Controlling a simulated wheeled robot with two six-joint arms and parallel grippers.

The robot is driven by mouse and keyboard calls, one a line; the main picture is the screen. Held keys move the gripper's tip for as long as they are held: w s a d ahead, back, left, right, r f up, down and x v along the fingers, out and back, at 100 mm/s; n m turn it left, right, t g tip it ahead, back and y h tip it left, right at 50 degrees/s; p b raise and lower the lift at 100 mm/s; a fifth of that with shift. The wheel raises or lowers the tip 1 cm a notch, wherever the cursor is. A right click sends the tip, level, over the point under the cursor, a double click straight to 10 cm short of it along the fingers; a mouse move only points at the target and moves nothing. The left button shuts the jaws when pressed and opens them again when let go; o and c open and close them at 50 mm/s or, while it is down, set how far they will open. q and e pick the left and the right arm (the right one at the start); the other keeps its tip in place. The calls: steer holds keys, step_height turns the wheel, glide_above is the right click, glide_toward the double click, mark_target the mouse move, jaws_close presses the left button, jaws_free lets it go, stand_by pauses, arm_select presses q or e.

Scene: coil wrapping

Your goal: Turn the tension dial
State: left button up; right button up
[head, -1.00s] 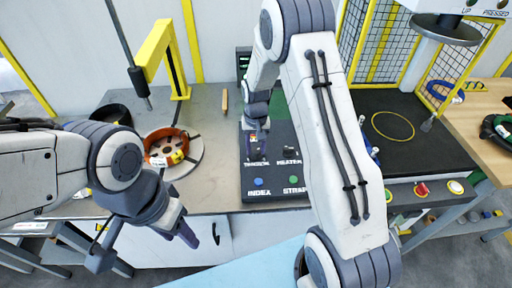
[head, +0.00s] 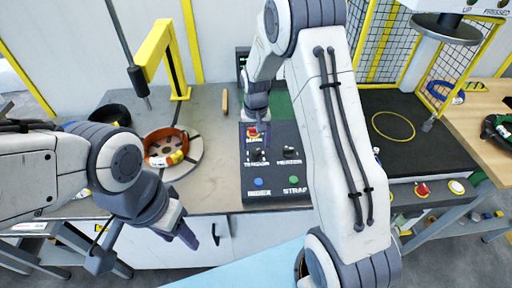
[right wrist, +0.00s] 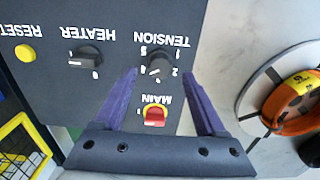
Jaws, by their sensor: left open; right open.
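The tension dial (right wrist: 158,66) is a small dark knob on the black control panel (right wrist: 100,110), ringed by white numbers under the label TENSION. It also shows in the head view (head: 257,155). Which number it points to is hard to tell. My right gripper (right wrist: 161,74) is open and empty; in the right wrist view its purple fingertips lie on either side of the dial. In the head view the right gripper (head: 254,131) is at the panel's back part, behind the dial. Whether it touches the panel is unclear. My left gripper (head: 205,240) is open and empty, low in front of the bench.
A red MAIN switch (right wrist: 155,116) sits close to the dial, between the fingers. The heater knob (right wrist: 86,60) and yellow reset button (right wrist: 25,53) are beside it. An orange coil (head: 166,148) lies on a round plate left of the panel, near a yellow frame (head: 172,60).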

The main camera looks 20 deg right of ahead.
mark_target(256, 150)
step_height(256, 150, up, 8)
steer(key=shift+f+b, duration=0.2)
steer(key=shift+b, duration=0.25)
